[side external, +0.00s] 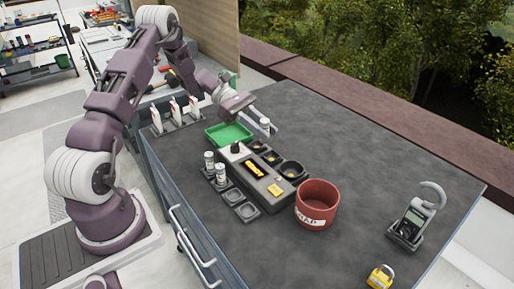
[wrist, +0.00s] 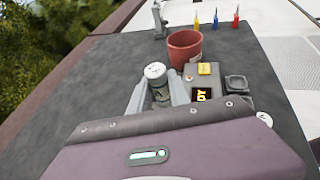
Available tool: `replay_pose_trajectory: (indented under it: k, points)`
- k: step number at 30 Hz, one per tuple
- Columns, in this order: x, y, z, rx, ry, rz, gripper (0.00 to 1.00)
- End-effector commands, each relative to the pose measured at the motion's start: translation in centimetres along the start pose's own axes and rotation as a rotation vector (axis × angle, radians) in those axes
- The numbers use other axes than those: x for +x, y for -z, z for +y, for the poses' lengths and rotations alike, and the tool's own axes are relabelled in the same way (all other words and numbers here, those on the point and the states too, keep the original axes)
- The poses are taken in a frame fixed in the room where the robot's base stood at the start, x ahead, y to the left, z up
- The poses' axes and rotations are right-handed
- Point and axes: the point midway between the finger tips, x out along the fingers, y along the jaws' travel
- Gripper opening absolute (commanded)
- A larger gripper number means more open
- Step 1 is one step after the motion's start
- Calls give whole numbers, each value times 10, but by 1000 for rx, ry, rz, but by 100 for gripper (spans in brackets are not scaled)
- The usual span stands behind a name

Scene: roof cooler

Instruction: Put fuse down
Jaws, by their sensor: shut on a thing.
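My gripper (side external: 262,122) is shut on a fuse, a white-capped cylinder (wrist: 157,83). The fuse (side external: 265,126) is held above the table's far part, behind the grey tester box and to the right of the green tray. In the wrist view the fuse stands between the two grey fingers, its cap toward the camera. Two similar white-capped fuses (side external: 220,173) stand upright in square holders at the left of the box. The fuse's lower end is partly hidden by my gripper in the wrist view.
The grey box (side external: 262,182) has a yellow display and round wells. A red bin (side external: 317,204) stands at its right. The table's far right is clear.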

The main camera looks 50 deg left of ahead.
Motion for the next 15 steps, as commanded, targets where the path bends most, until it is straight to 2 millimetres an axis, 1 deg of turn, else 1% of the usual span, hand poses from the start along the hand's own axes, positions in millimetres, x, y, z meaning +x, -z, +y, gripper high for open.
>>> replay_pose_trajectory:
  k: [1, 3, 6, 7, 9, 12, 15]
  points:
    - [-16, 0, 14, -27, -71, 2, 0]
    - [-37, 1, 31, -63, -159, 1, 0]
    - [-57, 1, 45, -97, -237, 0, 0]
    - [-60, 2, 47, -103, -250, 0, 0]
    - [-61, 10, 50, -113, -266, -1, 0]
    - [-52, 34, 51, -117, -269, -1, 0]
    - [-44, 52, 51, -114, -269, -1, 0]
